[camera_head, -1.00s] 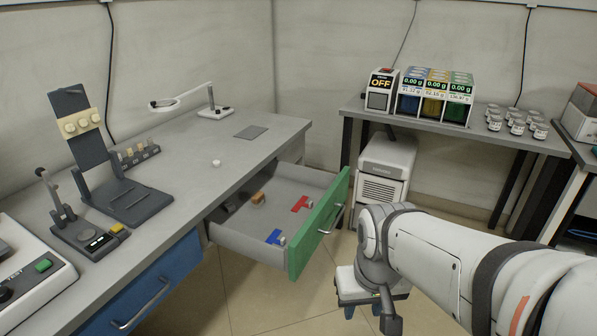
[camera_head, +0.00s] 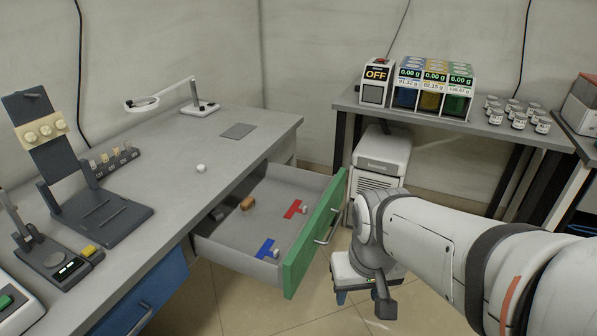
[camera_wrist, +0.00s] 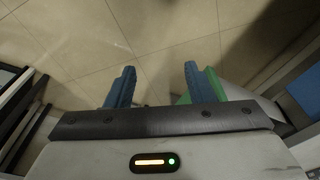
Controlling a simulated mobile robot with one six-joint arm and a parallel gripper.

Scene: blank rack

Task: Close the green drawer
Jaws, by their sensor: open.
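The green drawer (camera_head: 312,238) is pulled well out from the desk in the head view. Its green front with a metal handle (camera_head: 328,226) faces right. Inside lie a red piece (camera_head: 294,209), a blue piece (camera_head: 265,249) and a brown block (camera_head: 247,203). My gripper (camera_head: 358,296) points down on the right of the drawer front, apart from it. In the wrist view my gripper (camera_wrist: 157,82) is open and empty, with two blue fingers over the floor. A green edge (camera_wrist: 214,84) shows beside the right finger.
The grey desk (camera_head: 180,190) holds a magnifier lamp and small devices. A blue drawer (camera_head: 145,295) is below it. A side table (camera_head: 450,122) with dispensers and jars stands behind, with a white cabinet (camera_head: 382,155) beneath. Floor is clear around the drawer front.

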